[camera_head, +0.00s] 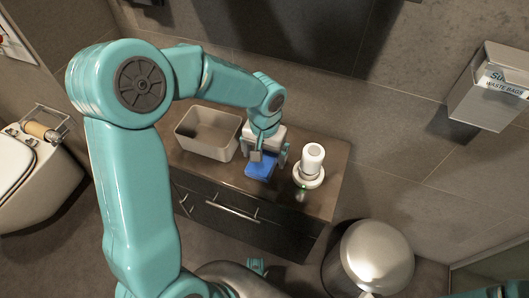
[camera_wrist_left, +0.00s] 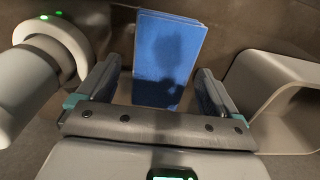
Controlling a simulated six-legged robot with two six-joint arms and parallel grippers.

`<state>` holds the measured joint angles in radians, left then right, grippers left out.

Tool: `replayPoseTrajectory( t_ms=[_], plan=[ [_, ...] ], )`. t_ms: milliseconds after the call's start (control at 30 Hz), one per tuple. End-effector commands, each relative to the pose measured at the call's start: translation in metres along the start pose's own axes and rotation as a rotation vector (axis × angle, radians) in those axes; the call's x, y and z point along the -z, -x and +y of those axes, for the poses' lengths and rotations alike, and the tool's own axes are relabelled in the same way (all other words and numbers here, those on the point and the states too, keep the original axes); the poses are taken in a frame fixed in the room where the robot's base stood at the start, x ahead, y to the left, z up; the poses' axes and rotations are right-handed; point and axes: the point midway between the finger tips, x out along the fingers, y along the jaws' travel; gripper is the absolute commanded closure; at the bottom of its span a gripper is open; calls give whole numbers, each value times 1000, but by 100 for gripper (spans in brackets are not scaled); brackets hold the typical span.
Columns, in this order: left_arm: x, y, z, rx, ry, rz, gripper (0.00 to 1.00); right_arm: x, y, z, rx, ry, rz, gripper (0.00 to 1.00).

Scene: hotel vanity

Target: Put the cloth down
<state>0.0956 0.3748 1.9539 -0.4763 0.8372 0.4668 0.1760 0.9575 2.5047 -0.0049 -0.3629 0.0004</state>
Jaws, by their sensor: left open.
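The blue cloth (camera_head: 261,166) is a folded rectangular pad lying on the brown vanity top (camera_head: 225,172), near its front edge. In the left wrist view the cloth (camera_wrist_left: 168,55) shows between the two fingers, with a shadow on it. My left gripper (camera_head: 270,158) is open just above the cloth and hides part of it. In the wrist view a gap shows on each side between the fingers (camera_wrist_left: 158,82) and the cloth. My right gripper cannot be made out.
A grey open bin (camera_head: 208,133) stands left of the cloth. A white round dispenser (camera_head: 311,163) with a green light stands close on the right. A metal waste bin (camera_head: 372,258) is on the floor at right. A waste-bag box (camera_head: 490,88) hangs on the wall.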

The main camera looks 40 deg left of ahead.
Motion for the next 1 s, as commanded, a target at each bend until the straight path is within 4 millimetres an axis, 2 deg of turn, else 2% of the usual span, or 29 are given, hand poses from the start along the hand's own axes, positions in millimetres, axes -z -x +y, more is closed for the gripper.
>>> replayPoseTrajectory(
  t_ms=[167, 400, 500, 700, 1000],
  plan=[
    [1, 33, 0, -1, 1, 5, 6, 0, 12, -4, 0, 0, 0, 100],
    [1, 89, 0, -1, 1, 5, 6, 0, 27, -10, 0, 0, 0, 100],
    [1, 106, 0, 0, 0, 3, 6, -1, 31, -11, 0, 0, 0, 100],
    [0, 121, 0, -1, -1, 1, 6, -1, 33, -12, 0, 0, 0, 100],
    [0, 122, 0, 0, 0, 1, 6, -1, 33, -12, 0, 0, 0, 100]
  ],
)
